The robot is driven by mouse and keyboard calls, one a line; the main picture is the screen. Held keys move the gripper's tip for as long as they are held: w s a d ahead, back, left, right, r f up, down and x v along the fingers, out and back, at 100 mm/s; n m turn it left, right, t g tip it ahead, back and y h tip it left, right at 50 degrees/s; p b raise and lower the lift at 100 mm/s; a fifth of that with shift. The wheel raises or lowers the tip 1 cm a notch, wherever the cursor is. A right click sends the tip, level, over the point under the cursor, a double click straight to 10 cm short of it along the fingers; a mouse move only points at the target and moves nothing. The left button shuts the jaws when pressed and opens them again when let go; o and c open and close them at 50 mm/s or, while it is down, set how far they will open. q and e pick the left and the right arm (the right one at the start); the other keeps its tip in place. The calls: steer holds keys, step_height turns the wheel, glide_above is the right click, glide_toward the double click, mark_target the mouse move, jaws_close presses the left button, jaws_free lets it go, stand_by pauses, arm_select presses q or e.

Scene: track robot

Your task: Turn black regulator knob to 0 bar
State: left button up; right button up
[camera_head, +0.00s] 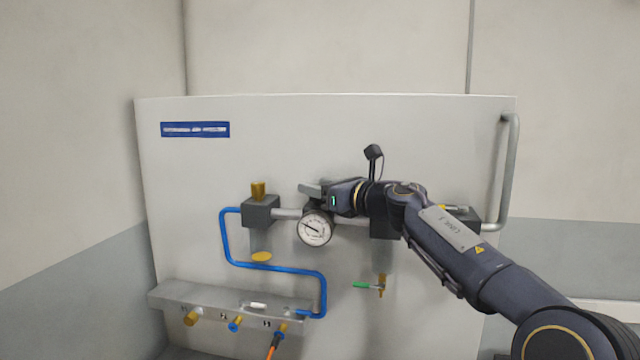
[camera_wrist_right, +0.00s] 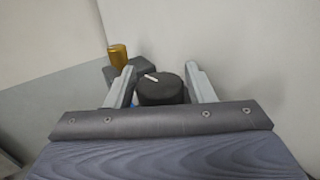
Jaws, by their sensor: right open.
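The black regulator knob (camera_wrist_right: 161,90) shows in the right wrist view as a dark round cap with a white mark on top. My right gripper (camera_wrist_right: 160,82) is open, with one grey finger on each side of the knob; I cannot tell whether they touch it. In the head view my right gripper (camera_head: 312,189) is at the regulator above the gauge and hides most of the knob. The round white pressure gauge (camera_head: 315,228) has a dark needle pointing to the upper left; its numbers are too small to read. My left gripper is not in view.
A grey block with a brass top (camera_head: 258,190) stands left of the gauge, with a blue hose (camera_head: 225,240) running down from it. A valve with a green lever (camera_head: 368,285) hangs at the lower right. A manifold ledge (camera_head: 190,293) and a side handle (camera_head: 514,170) stick out.

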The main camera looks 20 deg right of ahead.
steer(key=c, duration=0.7)
steer(key=n+g+y+p, duration=0.1)
steer(key=n+y, duration=0.1)
steer(key=y, duration=0.1)
steer(key=shift+r+g+p, duration=0.1)
steer(key=shift+g+p, duration=0.3)
steer(key=shift+n+g+y, duration=0.3)
steer(key=shift+n+y, duration=0.3)
steer(key=shift+y, duration=0.1)
steer(key=o, duration=0.7)
